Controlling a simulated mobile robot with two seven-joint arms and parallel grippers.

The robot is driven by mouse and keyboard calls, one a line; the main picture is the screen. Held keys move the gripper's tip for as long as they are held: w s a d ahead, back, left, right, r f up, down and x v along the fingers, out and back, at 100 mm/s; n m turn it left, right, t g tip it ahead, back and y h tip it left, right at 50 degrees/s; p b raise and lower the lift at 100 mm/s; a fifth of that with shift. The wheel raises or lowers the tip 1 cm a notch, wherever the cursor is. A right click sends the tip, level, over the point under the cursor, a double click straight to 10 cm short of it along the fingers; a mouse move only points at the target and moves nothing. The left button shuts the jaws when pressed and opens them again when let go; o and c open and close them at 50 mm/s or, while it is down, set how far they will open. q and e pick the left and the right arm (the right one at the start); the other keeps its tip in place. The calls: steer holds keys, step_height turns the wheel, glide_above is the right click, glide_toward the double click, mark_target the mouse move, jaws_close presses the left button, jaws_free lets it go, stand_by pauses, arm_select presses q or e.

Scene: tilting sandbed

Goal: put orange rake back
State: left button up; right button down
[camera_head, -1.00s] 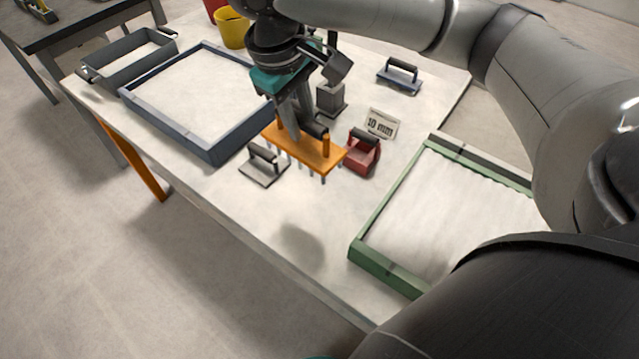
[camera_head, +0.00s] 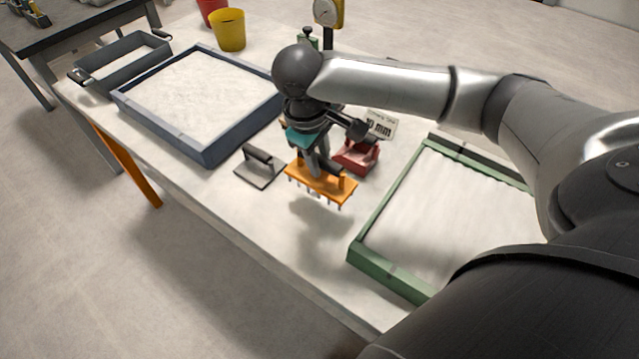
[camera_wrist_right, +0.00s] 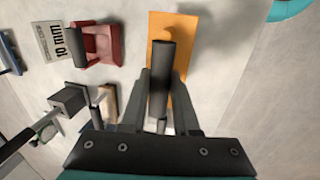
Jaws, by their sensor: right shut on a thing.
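The orange rake (camera_head: 322,186) is a flat orange block with a dark handle and several tines pointing down. My right gripper (camera_head: 322,168) is shut on its handle and holds it above the table, with a shadow on the table below. In the right wrist view the rake (camera_wrist_right: 172,28) lies beyond the fingers, and its dark handle sits between the fingertips of the gripper (camera_wrist_right: 160,85). My left gripper is not in view.
A grey float tool (camera_head: 258,172) lies left of the rake, and a red tool (camera_head: 362,158) is close behind it. A blue-framed sandbed (camera_head: 205,150) is at left; a green-framed one (camera_head: 385,270) is at right. A white "10 mm" card (camera_head: 381,124) stands behind. The front table area is clear.

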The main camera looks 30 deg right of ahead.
mark_target(319, 181)
steer(key=x, duration=0.2)
steer(key=b+x, duration=0.1)
steer(key=x, duration=0.1)
steer(key=a+x, duration=0.1)
steer(key=x, duration=0.1)
steer(key=shift+s+a+f+b, duration=0.1)
steer(key=shift+s+f+b, duration=0.05)
steer(key=shift+f+b, duration=0.15)
steer(key=c, duration=1.1)
jaws_free()
steer(key=shift+f, duration=0.1)
steer(key=o, duration=0.4)
steer(key=shift+o, duration=0.2)
steer(key=shift+r, duration=0.25)
steer(key=p+v, duration=0.3)
steer(key=v, duration=0.9)
steer(key=shift+s+f+p, duration=0.1)
steer(key=shift+p, duration=0.2)
